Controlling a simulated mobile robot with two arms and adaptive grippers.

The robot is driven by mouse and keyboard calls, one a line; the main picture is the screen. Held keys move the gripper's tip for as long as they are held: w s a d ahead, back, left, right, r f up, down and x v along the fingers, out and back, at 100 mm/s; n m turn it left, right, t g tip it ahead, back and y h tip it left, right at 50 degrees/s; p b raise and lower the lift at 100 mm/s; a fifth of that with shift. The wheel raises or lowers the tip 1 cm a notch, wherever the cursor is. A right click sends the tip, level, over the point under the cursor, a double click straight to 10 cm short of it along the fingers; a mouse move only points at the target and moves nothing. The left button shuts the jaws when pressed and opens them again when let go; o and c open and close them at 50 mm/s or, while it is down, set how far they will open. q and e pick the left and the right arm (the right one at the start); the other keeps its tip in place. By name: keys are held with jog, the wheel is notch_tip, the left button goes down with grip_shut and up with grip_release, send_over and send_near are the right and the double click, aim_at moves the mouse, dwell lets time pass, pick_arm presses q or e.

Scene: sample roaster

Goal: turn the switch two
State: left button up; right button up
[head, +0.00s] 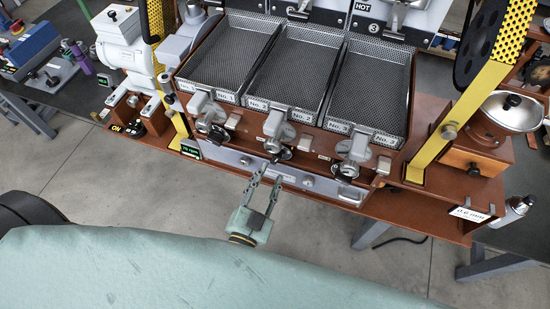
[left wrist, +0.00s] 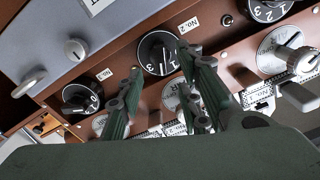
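Switch two is a black round knob with white digits on the brown front panel, beside a "No. 2" label (left wrist: 185,25). It shows in the left wrist view (left wrist: 156,50) and, small, in the head view (head: 281,153). My left gripper (head: 273,172) is open, its fingers spread and pointing at the panel. In the left wrist view the fingertips (left wrist: 162,62) lie to either side of the lower part of the knob. I cannot tell whether they touch it. My right gripper is not in view.
Three mesh trays (head: 230,50) stand above the panel. Metal handles (head: 357,146) stick out below the trays. Open floor (head: 100,190) lies in front.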

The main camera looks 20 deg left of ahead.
aim_at(275, 162)
pick_arm(q)
jog(key=w, duration=0.4)
jog(key=shift+w+a+p, duration=0.15)
jog(key=shift+w+p, duration=0.2)
jog(key=shift+p, duration=0.05)
jog(key=shift+w+f, duration=0.1)
jog(key=shift+w, duration=0.6)
grip_shut()
